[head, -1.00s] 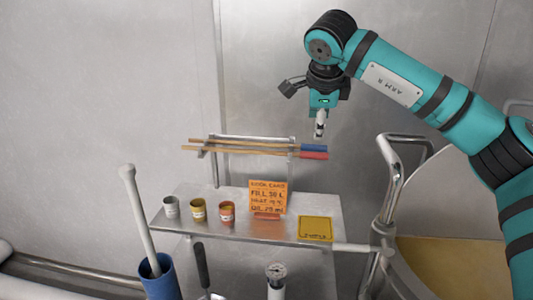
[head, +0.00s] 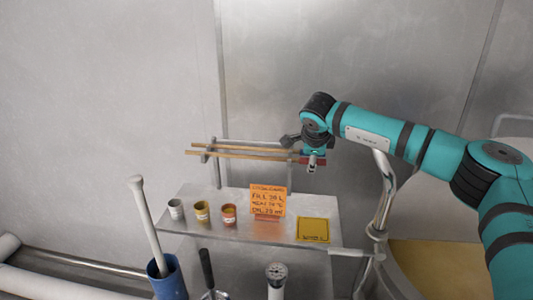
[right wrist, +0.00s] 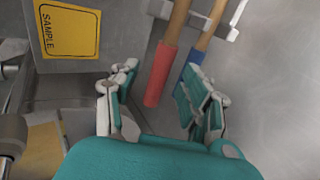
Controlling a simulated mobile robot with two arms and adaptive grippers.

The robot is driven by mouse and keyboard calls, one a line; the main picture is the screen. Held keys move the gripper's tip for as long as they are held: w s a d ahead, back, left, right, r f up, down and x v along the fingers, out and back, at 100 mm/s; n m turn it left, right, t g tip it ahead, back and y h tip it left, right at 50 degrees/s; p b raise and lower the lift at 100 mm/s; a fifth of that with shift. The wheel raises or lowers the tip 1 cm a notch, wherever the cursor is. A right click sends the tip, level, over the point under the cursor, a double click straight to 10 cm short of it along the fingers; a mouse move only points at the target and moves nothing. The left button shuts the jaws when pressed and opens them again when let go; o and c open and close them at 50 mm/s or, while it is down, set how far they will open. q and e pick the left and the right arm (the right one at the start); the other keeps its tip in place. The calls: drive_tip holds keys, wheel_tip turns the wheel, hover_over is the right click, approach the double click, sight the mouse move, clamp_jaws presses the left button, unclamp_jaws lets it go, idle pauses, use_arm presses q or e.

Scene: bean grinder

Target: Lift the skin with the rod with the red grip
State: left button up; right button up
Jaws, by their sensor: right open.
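Two wooden rods lie on a wall rack (head: 212,165). In the right wrist view the rod with the red grip (right wrist: 158,76) and the rod with the blue grip (right wrist: 191,70) lie side by side. My right gripper (head: 312,162) is at the grip end of the rods. Its jaws (right wrist: 162,80) are open, with the red grip between the fingers in the picture. The blue grip is partly hidden by the right finger. I cannot tell whether a finger touches either grip. A tan surface (head: 440,270) shows at the lower right; I cannot tell whether it is the skin.
A metal shelf (head: 180,222) below the rack holds small cups (head: 201,211), an orange card (head: 268,201) and a yellow sample square (head: 313,230). A blue container (head: 167,280) with a white pole stands lower left. A metal tube (head: 383,190) rises beside my right arm.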

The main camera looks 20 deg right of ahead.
drive_tip(key=shift+f, duration=0.15)
drive_tip(key=shift+c, duration=0.3)
drive_tip(key=shift+s, duration=0.1)
drive_tip(key=shift+c, duration=1.1)
clamp_jaws()
drive_tip(key=shift+r, duration=0.2)
